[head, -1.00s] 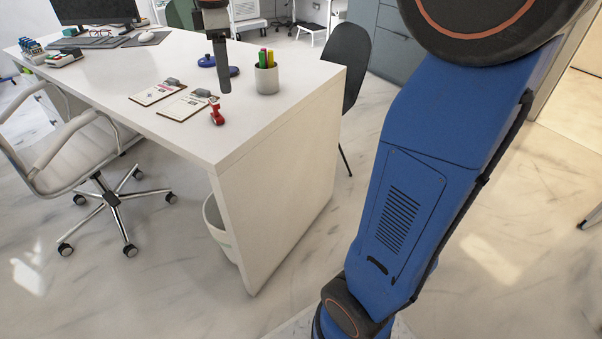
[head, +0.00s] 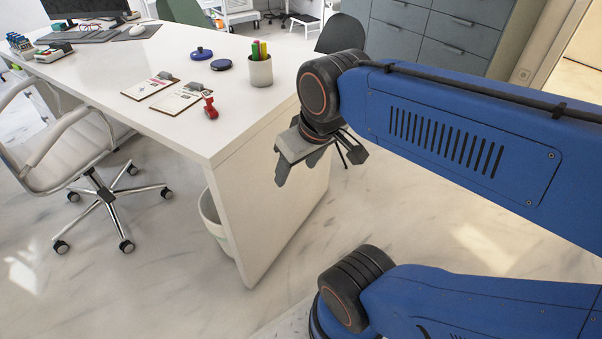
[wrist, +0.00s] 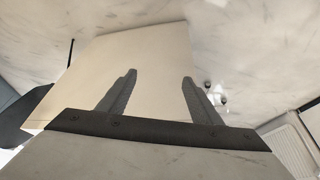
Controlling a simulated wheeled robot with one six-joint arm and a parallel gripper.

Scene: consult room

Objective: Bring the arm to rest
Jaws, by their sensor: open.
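My gripper (head: 312,165) is open and empty in the head view. It hangs beside the right end of the white desk (head: 258,143), apart from the things on the desktop. My blue arm is folded, with its upper link reaching in from the right edge. In the wrist view my gripper (wrist: 159,85) shows its two fingers spread wide, with nothing between them. Behind the fingers is a pale flat panel (wrist: 150,60), which looks like part of the desk, and marble floor.
On the desk are a pen cup (head: 260,72), a red stamp (head: 210,108), two clipboards (head: 180,101) and a blue-knobbed object (head: 201,54). A white office chair (head: 65,150) stands left. A dark chair (head: 341,33) and grey drawers (head: 440,40) are behind. Floor at the lower left is clear.

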